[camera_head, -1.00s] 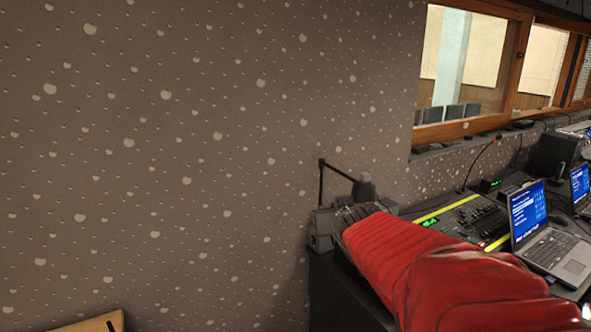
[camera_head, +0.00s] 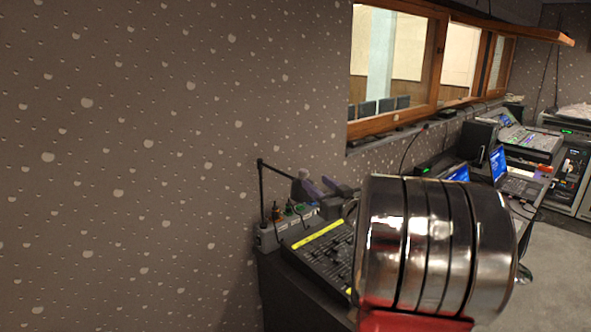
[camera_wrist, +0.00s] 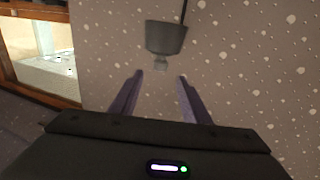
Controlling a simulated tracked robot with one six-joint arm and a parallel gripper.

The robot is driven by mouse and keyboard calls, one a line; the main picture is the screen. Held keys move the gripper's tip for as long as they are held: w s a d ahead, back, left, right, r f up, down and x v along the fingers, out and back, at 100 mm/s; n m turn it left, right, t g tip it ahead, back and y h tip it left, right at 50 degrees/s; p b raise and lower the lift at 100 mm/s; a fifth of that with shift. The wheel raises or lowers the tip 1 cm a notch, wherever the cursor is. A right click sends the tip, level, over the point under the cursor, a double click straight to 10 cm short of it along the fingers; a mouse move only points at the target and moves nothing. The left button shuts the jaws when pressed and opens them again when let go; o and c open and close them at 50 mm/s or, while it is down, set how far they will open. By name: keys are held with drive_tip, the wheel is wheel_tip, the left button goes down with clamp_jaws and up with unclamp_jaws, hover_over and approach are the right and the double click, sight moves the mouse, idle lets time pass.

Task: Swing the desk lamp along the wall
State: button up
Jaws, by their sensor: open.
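The desk lamp (camera_head: 261,190) stands at the desk's left end near the wall, with a thin dark upright post and a thin arm reaching right to its small head. The lamp head (camera_wrist: 165,38) shows in the wrist view as a dark grey shade hanging from a thin rod, with a small tab at its lower edge. My gripper (camera_wrist: 160,76) is open and empty, its two purplish fingers pointing at the lamp head, which lies beyond the fingertips. In the head view my gripper (camera_head: 320,186) is just right of the lamp head and partly covers it.
A fader console (camera_head: 330,258) lies on the desk below my gripper. A small box with cables (camera_head: 285,230) sits at the lamp's foot. Laptops (camera_head: 500,180) stand farther right. The speckled wall (camera_head: 120,150) is bare on the left; a wood-framed window (camera_head: 440,60) is at upper right.

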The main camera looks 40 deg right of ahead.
drive_tip(key=shift+w, duration=0.1)
approach(282, 173)
drive_tip(key=w+d+r, duration=0.1)
drive_tip(key=d, duration=0.1)
drive_tip(key=w+d+r, duration=0.1)
drive_tip(key=w+r, duration=0.1)
drive_tip(key=shift+w+d+r, duration=0.15)
drive_tip(key=shift+w+d, duration=0.2)
drive_tip(key=shift+c, duration=0.6)
clamp_jaws()
